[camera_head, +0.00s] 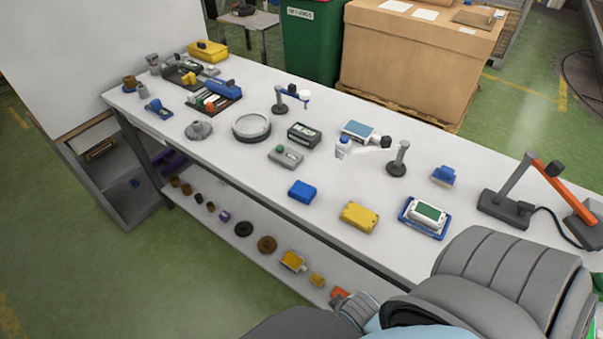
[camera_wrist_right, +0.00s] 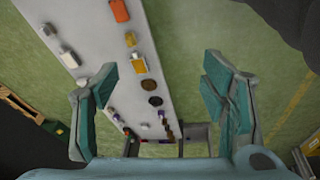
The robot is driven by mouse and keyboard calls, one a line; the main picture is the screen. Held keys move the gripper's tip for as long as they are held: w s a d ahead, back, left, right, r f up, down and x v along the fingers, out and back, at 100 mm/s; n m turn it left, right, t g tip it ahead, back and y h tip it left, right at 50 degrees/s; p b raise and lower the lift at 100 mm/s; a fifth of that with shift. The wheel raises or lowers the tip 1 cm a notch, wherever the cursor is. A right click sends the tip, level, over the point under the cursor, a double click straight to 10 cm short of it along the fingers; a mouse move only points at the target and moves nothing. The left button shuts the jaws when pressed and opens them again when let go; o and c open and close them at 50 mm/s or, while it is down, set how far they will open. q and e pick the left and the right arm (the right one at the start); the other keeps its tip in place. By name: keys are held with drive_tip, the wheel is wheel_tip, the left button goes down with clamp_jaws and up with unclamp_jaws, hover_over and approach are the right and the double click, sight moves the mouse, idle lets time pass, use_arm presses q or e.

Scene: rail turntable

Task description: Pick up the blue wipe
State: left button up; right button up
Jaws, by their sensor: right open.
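Two blue items on the white table could be the wipe, and I cannot tell which from the picture. One is a flat blue piece (camera_head: 302,191) near the front edge at the middle. The other is a smaller blue piece (camera_head: 443,175) farther right, near the lamp arm. My right gripper (camera_wrist_right: 158,75) is open and empty in the right wrist view. It hangs over the floor and lower shelf, with neither blue piece between its fingers. In the head view only my arm links show at the bottom right. My left gripper is not in view.
A yellow box (camera_head: 360,217) and a blue tray with a white-green device (camera_head: 424,216) stand near the front edge. A small lamp (camera_head: 397,166) and a grey-orange jointed stand (camera_head: 516,198) rise from the table. The lower shelf (camera_head: 217,231) holds several small parts.

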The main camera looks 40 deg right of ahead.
wheel_tip(320, 180, up, 8)
drive_tip(key=w, duration=0.1)
wheel_tip(320, 180, up, 21)
drive_tip(key=n+y, duration=0.2)
drive_tip(key=n, duration=0.1)
hover_over(303, 189)
drive_tip(key=s, duration=0.4)
drive_tip(key=shift+n, duration=0.3)
drive_tip(key=x, duration=0.8)
drive_tip(key=d+b+x, duration=0.1)
drive_tip(key=x, duration=0.4)
drive_tip(key=shift+w+d+r, duration=0.1)
drive_tip(key=shift+w, duration=0.3)
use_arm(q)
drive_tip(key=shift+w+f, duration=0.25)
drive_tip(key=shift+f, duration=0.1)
use_arm(e)
drive_tip(key=c, duration=1)
